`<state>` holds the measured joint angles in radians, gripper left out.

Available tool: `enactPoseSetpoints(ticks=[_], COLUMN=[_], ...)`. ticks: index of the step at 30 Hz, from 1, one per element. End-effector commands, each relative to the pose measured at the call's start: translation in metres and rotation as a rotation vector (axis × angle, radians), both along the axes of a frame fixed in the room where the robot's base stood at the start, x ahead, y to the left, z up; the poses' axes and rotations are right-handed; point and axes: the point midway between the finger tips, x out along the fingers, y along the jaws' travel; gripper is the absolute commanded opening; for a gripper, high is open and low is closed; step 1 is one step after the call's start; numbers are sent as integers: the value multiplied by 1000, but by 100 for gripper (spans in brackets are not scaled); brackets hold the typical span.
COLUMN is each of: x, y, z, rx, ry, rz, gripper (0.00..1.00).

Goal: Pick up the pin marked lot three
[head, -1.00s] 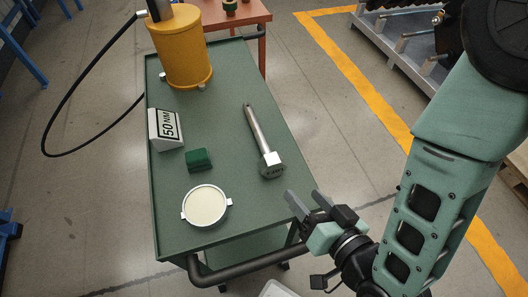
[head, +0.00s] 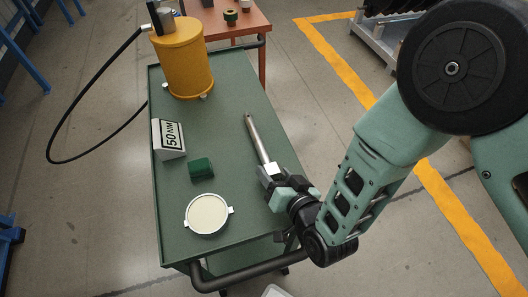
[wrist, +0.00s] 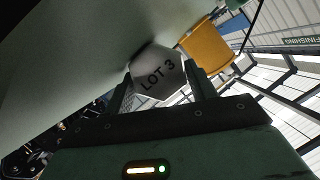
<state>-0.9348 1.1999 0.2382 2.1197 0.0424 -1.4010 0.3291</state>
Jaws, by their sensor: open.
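The pin is a long grey metal rod (head: 257,138) with a hexagonal head, lying on the green cart top (head: 230,108). In the wrist view the end face of its head (wrist: 157,74) reads "LOT 3". My gripper (head: 268,172) is at the head end of the pin, low over the right side of the cart. In the wrist view its fingers (wrist: 160,88) stand open on either side of the hexagonal head. In the head view the gripper hides most of the head. I cannot tell whether a finger touches it.
A yellow cylinder (head: 183,62) with a black hose stands at the far end. A "50 NM" block (head: 168,139), a green block (head: 201,168) and a round cream dish (head: 208,213) are left of the pin. A black handle (head: 240,273) runs along the near edge.

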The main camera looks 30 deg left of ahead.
Motion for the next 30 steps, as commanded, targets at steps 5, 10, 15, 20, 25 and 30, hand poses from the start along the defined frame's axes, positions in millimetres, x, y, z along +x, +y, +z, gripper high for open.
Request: enactPoseSetpoints(ticks=[5, 10, 15, 20, 25, 30], x=[1, 1, 1, 1, 2, 2], y=[2, 1, 3, 3, 3, 3], z=[-1, -1, 2, 2, 12, 36], rx=[1, 1, 7, 7, 9, 11], ry=[0, 0, -4, -4, -4, -6], rz=[1, 1, 0, 0, -1, 0], gripper=[56, 25, 0, 0, 0, 0])
